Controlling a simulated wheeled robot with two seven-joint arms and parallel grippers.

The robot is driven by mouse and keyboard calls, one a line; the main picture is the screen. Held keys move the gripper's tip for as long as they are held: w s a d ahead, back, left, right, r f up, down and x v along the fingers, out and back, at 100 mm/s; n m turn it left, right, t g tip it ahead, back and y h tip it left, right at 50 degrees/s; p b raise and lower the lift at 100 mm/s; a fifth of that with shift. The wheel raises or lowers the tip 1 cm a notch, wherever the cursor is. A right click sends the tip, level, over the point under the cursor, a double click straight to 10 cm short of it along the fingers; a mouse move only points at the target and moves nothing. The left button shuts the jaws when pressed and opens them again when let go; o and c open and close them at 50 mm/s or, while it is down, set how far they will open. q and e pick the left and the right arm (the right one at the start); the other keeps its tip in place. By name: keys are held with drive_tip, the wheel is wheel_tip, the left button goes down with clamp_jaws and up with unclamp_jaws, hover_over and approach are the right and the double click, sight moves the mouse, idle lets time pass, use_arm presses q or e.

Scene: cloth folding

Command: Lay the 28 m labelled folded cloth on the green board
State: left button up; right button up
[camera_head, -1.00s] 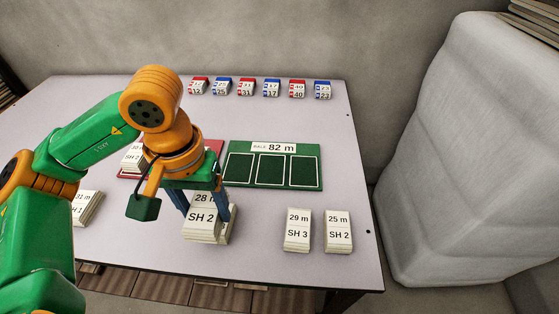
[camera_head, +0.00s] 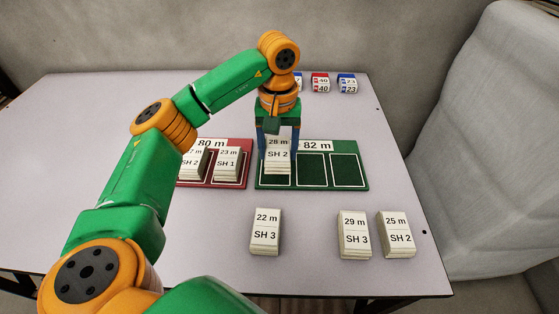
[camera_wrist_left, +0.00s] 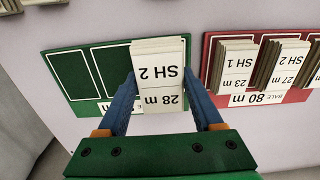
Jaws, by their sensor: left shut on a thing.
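The folded cloth labelled 28 m, SH 2 (camera_head: 278,155) is a white stack over the left outlined slot of the green board (camera_head: 363,180), which is labelled 82 m. My left gripper (camera_head: 279,153) is shut on it, with one blue finger on each side. The left wrist view shows the cloth (camera_wrist_left: 160,75) between the fingers, with the green board (camera_wrist_left: 66,50) beneath. I cannot tell whether the cloth touches the board. The middle and right slots are empty. My right gripper is not in view.
The red board (camera_head: 213,184), labelled 80 m, stands close to the left with cloth stacks on it. Loose stacks labelled 22 m (camera_head: 265,232), 29 m (camera_head: 354,235) and 25 m (camera_head: 396,234) lie in front. Small red and blue labelled blocks (camera_head: 346,83) stand at the back.

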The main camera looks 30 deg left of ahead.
sight(275, 142)
use_arm(q)
drive_tip(key=f, duration=0.1)
drive_tip(key=w+a+f, duration=0.1)
drive_tip(key=f, duration=0.1)
drive_tip(key=a+f, duration=0.1)
drive_tip(key=f, duration=0.1)
drive_tip(key=shift+w+f, duration=0.1)
drive_tip(key=shift+w, duration=0.1)
drive_tip(key=shift+f, duration=0.3)
drive_tip(key=o, duration=1.4)
drive_tip(key=shift+f, duration=0.15)
drive_tip(key=shift+c, duration=0.2)
wheel_tip(275, 142, up, 12)
drive_tip(key=shift+d+r+p, duration=0.1)
drive_tip(key=shift+r+p, duration=0.1)
drive_tip(key=shift+p, duration=0.75)
